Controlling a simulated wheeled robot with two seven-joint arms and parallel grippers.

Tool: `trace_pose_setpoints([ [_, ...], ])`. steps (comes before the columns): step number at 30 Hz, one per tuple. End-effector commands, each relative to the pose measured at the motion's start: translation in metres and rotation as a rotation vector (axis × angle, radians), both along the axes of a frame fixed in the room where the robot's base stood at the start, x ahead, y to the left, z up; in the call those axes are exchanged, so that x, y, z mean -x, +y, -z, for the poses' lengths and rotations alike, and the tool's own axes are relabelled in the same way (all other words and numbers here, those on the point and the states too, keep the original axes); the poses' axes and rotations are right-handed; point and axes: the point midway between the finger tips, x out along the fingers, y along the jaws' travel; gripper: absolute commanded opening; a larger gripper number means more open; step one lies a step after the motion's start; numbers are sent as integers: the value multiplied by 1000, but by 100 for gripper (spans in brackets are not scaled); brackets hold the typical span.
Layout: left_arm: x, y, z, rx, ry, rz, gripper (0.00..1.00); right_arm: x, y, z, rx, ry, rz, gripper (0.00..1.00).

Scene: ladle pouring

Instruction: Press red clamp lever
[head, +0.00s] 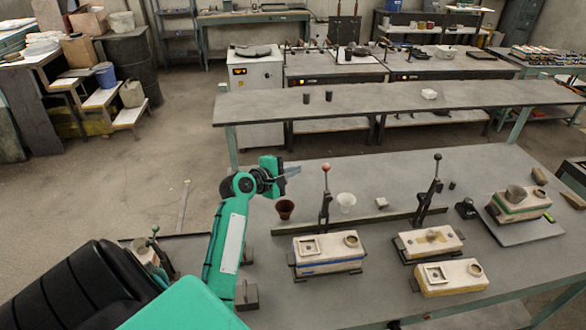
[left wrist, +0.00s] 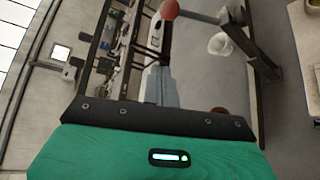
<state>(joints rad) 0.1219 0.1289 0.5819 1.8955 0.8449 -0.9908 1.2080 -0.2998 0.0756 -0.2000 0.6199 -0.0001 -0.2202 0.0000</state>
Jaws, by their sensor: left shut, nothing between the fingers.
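The red clamp lever (head: 325,196) stands upright with a red ball on top, behind a blue-banded mould block (head: 328,253) on the near table. Its red ball (left wrist: 169,9) also shows at the top of the left wrist view, beyond the fingertips. My left gripper (head: 296,170) is shut and empty, raised to the left of the red ball at about its height in the picture. The shut fingers (left wrist: 158,72) show in the left wrist view, apart from the ball. My right gripper is not in view.
A brown cup (head: 285,209) and a white cup (head: 346,202) stand near the lever. A black-knobbed lever (head: 430,190) and more mould blocks (head: 450,277) are to the right. A green-knobbed lever (head: 158,247) is at left. A long bench (head: 380,100) stands behind.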

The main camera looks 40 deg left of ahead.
Motion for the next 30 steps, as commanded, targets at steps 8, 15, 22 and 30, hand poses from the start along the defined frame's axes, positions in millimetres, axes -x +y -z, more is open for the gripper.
trace_pose_setpoints([
  [8, -51, -6, 10, 3, 2, 2, 0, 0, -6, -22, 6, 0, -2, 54],
  [15, -60, -24, 6, 1, 1, 1, 0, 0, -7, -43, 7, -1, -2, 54],
  [22, -54, -38, 1, 0, 1, 0, 0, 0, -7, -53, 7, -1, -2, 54],
  [30, -52, -41, 2, 0, 2, 1, 0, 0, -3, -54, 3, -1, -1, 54],
])
